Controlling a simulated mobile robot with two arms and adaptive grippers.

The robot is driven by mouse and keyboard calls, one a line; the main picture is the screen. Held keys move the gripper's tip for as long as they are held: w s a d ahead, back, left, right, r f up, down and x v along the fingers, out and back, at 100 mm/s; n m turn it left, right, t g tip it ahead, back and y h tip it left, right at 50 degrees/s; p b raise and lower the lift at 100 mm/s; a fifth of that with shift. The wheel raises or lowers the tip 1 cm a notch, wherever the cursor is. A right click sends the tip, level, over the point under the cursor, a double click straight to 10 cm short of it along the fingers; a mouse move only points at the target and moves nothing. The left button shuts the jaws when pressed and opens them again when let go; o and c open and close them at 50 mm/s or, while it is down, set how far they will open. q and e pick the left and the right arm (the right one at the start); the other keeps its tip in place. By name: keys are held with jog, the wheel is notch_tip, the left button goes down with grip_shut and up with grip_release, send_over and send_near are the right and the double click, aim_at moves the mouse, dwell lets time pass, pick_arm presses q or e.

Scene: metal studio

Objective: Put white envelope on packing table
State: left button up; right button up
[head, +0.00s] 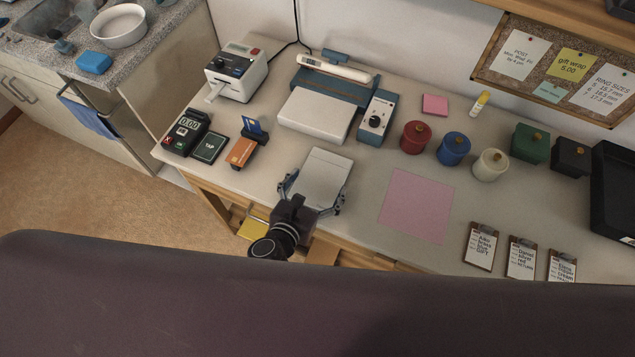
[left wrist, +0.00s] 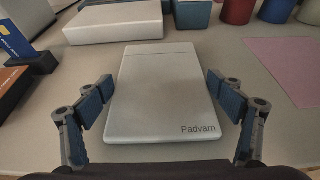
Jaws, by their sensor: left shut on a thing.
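The white envelope (head: 326,172) is a flat, pale, thick rectangle near the front edge of the packing table (head: 372,160) in the head view. In the left wrist view the white envelope (left wrist: 160,85) lies flat, with a line across its far end and the print "Padvarn" at its near right corner. My left gripper (head: 312,195) is shut on the envelope's two long sides, a finger on each side. I cannot tell whether its underside touches the tabletop. My right gripper is not in view.
A white-topped device (head: 314,115) stands just behind the envelope. Coloured canisters (head: 453,148) and small clipboards (head: 481,246) stand farther right. Bare tabletop separates envelope and pink sheet.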

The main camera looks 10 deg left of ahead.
pick_arm(q)
jog(key=shift+f, duration=0.2)
jog(key=o, duration=0.8)
jog(key=shift+r, duration=0.1)
jog(key=shift+r, duration=0.15)
jog(key=shift+b+v, duration=0.55)
jog(key=shift+v, duration=5.5)
